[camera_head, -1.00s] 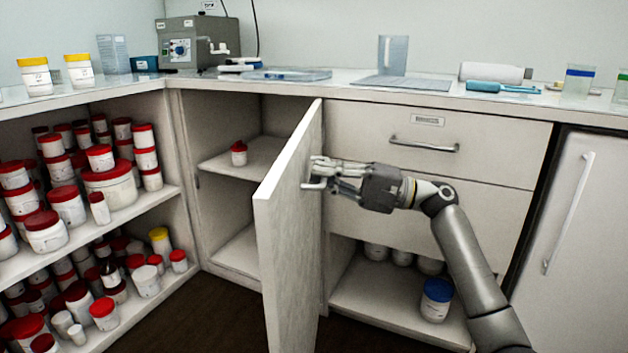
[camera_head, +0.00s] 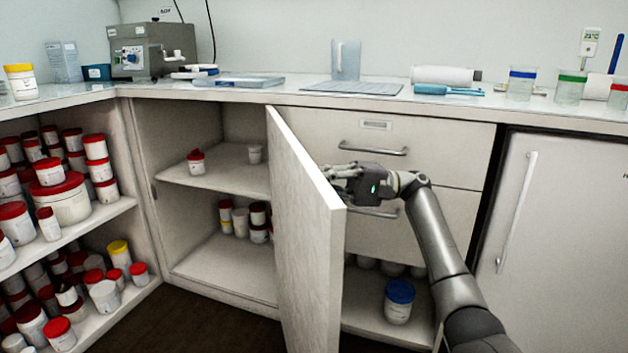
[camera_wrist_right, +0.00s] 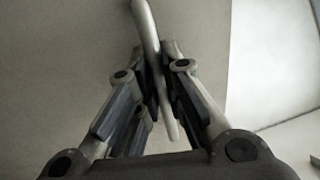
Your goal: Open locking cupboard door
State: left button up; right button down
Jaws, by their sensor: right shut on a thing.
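The cupboard door (camera_head: 300,230) stands open, swung out from the cabinet, with the shelves behind it in view. My right gripper (camera_head: 335,172) is at the door's far side in the head view, its fingertips partly hidden behind the door edge. In the right wrist view its two fingers (camera_wrist_right: 155,85) are closed around a pale bar handle (camera_wrist_right: 147,30) on the door's face. The handle is hidden by the door in the head view. My left gripper is not in view.
Inside the cupboard, jars (camera_head: 259,222) stand on the shelves. Drawers with a bar handle (camera_head: 374,148) are behind my arm. An open compartment below holds a blue-lidded jar (camera_head: 398,302). Shelves of red-lidded jars (camera_head: 64,197) are at left; dark floor (camera_head: 205,320) lies between.

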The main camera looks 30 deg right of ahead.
jog(key=c, duration=1.5)
grip_release()
jog(key=v, duration=1.2)
jog(key=shift+w, duration=0.1)
